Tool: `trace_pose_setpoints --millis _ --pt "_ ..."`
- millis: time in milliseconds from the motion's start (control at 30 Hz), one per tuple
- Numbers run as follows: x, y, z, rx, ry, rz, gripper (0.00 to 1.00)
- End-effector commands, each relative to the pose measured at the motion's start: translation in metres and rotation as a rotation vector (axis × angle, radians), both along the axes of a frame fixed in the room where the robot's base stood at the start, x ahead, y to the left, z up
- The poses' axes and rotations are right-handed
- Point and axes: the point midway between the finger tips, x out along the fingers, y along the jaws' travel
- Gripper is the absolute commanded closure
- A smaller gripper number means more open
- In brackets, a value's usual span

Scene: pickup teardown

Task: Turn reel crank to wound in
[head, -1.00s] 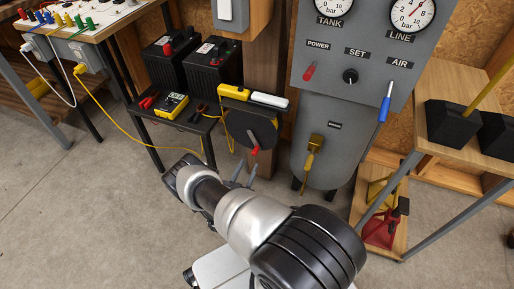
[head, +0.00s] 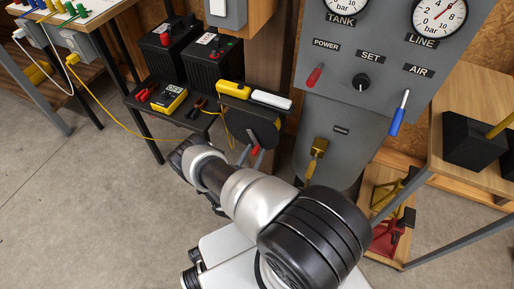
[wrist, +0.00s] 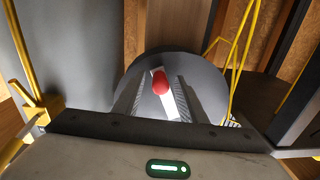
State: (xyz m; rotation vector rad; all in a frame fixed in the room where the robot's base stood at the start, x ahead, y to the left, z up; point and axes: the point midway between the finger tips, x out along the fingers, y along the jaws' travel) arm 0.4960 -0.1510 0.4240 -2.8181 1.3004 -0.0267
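The reel (head: 262,124) is a dark round disc beside the tool stand; it also shows face-on in the wrist view (wrist: 205,80). Its crank has a red knob (wrist: 160,82) on a pale arm (wrist: 172,106). In the wrist view the crank arm runs from the knob down and slightly right. My gripper (wrist: 162,92) is open, with one finger left and one right of the knob and a visible gap on each side. In the head view my gripper (head: 250,156) is at the red knob (head: 255,150), and my arm hides part of the space below.
A grey panel (head: 340,90) with gauges, a red lever and a blue-handled valve (head: 399,115) stands right of the reel. A yellow-handled valve (head: 318,148) is low on its tank. A small black table (head: 170,115) holds a yellow meter. A yellow cable (head: 110,115) hangs to the left.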

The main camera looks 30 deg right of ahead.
Motion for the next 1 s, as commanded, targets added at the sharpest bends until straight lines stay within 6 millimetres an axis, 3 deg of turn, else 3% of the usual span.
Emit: trace_pose_setpoints --millis 367,600,1000 --pt "-0.0007 0.001 0.0001 0.0 0.0 0.0 0.64" --pt "-0.0004 0.0011 0.0002 -0.001 -0.001 0.0 1.0" --pt "0.0034 0.0038 -0.0014 0.031 -0.042 0.002 1.0"
